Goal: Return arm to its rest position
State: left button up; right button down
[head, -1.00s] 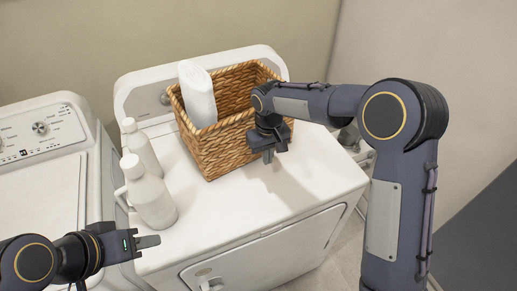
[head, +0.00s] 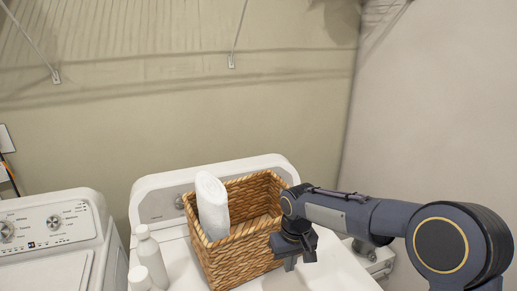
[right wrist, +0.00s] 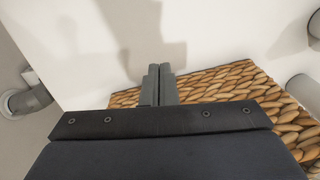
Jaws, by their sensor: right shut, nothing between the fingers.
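My right gripper (head: 290,262) is in front of the right side of the wicker basket in the head view, above the white machine top. In the right wrist view its two fingers (right wrist: 158,84) are together with nothing between them. My right arm reaches in from the lower right. My left gripper is out of the head view now.
The wicker basket (head: 240,255) stands on the white dryer (head: 335,262) with a rolled white towel (head: 212,205) upright in it. White bottles (head: 150,258) stand left of the basket. A washer (head: 50,235) is at the left. Walls close off the back and right.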

jog(key=s+d+r+m+t+y+b, duration=0.1)
jog(key=s+d+r+m+t, duration=0.1)
jog(key=s+d+r, duration=0.5)
jog(key=s+d+m+t+y+b, duration=0.15)
jog(key=s+d, duration=0.35)
jog(key=s, duration=0.7)
jog(key=s+f+m+t, duration=0.2)
jog(key=s+f, duration=0.1)
jog(key=s, duration=0.5)
jog(key=shift+s+y, duration=0.25)
jog(key=shift+y, duration=0.1)
jog(key=shift+d, duration=0.1)
